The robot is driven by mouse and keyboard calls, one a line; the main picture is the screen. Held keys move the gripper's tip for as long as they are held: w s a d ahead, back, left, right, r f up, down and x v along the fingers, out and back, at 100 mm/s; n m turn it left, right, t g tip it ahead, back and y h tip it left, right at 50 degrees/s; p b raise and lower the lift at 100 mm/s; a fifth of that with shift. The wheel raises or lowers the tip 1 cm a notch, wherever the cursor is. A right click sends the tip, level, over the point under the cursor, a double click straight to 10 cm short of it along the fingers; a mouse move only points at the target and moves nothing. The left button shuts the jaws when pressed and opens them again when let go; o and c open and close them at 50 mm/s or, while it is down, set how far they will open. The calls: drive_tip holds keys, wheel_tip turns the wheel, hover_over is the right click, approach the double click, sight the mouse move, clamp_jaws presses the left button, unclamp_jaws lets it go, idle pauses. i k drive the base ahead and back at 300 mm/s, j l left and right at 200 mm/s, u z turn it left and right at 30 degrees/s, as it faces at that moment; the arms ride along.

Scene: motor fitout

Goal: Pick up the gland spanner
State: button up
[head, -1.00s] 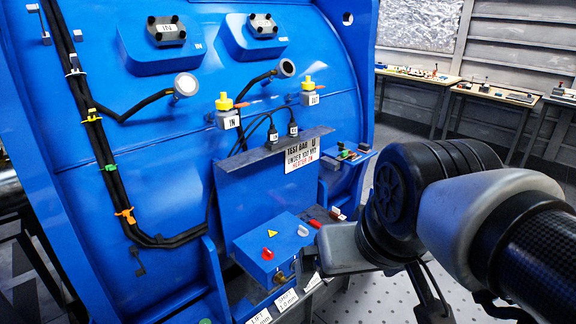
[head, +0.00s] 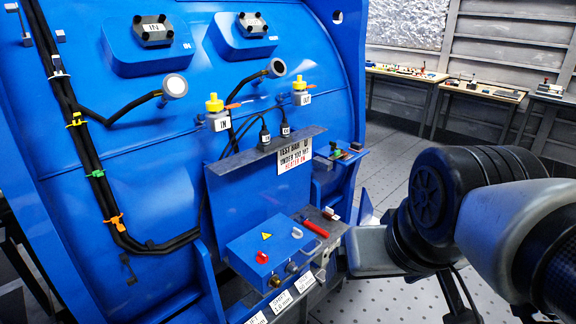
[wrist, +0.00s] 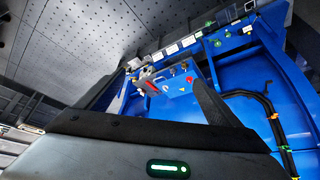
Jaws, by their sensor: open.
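I cannot make out for certain which thing is the gland spanner. A red-handled tool (head: 314,228) lies on the grey ledge beside the blue box (head: 262,250) in the head view, and its far end is hard to see. In the wrist view, my gripper (wrist: 160,78) is open, its two dark fingers wide apart with nothing clearly held between them. The blue box (wrist: 178,88) and small red and grey parts show beyond the fingers, some way off.
A large blue motor housing (head: 150,210) fills the left, with black cables on it. A grey bracket with a test bar sign (head: 294,157) stands above the ledge. A small side shelf (head: 340,157) holds little parts. Workbenches (head: 455,88) stand far back. The floor at right is clear.

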sight(305, 221)
drive_tip(key=i+l+u, duration=0.4)
drive_tip(key=i+l, duration=0.3)
drive_tip(key=i+l+u, duration=0.2)
drive_tip(key=l, duration=0.25)
drive_tip(key=i+l+u, duration=0.2)
drive_tip(key=i+l, duration=0.2)
